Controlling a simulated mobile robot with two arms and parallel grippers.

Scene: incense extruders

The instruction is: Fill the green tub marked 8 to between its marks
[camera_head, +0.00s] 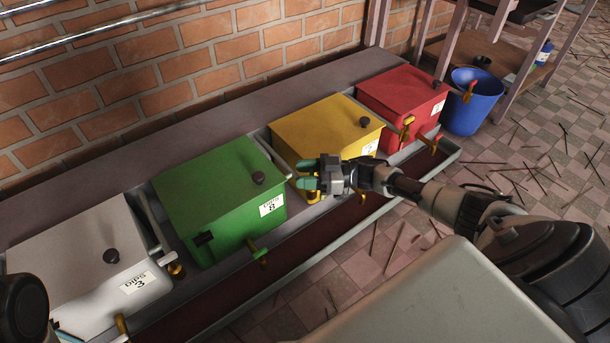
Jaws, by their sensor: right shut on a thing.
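The green tub (215,190) has a white label marked 8 (271,205) on its front. It has a dark knob on its lid, a black piece on its front left and a brass tap with a green handle (258,250) low at the front. Its lid hides the contents, and I cannot make out its marks. My right gripper (306,175), with green finger pads, is right of the green tub, in front of the yellow tub. It is shut at a brass knob (313,197), though the fingers partly hide the contact.
The yellow tub (325,130), red tub (402,98) and white tub marked 3 (80,275) stand in the same row against a brick wall. A dark trough (215,305) runs along their fronts. A blue bucket (472,105) stands at right, with sticks scattered on the tiled floor.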

